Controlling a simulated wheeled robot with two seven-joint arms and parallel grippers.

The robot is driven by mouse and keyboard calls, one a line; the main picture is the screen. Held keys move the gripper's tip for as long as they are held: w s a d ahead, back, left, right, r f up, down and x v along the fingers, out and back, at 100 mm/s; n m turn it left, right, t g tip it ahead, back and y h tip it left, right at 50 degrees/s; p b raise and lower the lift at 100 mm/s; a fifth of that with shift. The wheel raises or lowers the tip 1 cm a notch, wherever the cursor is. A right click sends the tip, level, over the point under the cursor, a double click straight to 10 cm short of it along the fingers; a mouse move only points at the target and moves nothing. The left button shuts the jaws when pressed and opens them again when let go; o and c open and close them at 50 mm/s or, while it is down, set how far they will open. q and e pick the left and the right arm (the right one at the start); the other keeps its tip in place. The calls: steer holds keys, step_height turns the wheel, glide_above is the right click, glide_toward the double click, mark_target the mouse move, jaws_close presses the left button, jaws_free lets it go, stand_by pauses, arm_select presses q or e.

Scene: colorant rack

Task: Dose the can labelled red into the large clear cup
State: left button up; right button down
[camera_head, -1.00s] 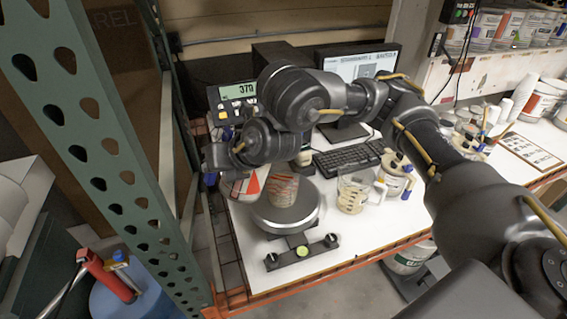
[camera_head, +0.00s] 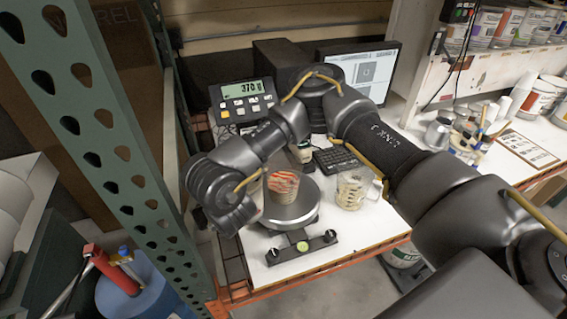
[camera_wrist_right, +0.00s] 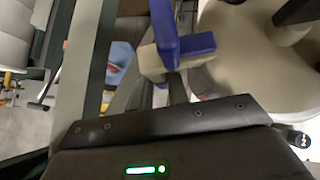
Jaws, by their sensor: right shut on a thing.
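The large clear cup (camera_head: 284,184), streaked red inside, stands on the round plate of a scale (camera_head: 296,210). My right arm reaches over the bench from the right, and its wrist is just left of the cup. In the right wrist view, my right gripper (camera_wrist_right: 178,85) is shut on a can, whose pale body (camera_wrist_right: 262,50) and blue-and-beige handle (camera_wrist_right: 182,46) fill the upper part. In the head view, the wrist hides the gripper and most of the can. The can's label and spout cannot be made out now. My left gripper is not in view.
A display (camera_head: 243,102) reading about 370 stands behind the scale. A clear jug (camera_head: 352,190) stands right of it, with a keyboard (camera_head: 336,160) and monitor (camera_head: 364,70) behind. A green rack post (camera_head: 110,130) is close to the wrist on the left.

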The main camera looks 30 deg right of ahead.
steer(key=shift+f, duration=0.2)
steer(key=shift+r, duration=2.55)
stand_by(0.3)
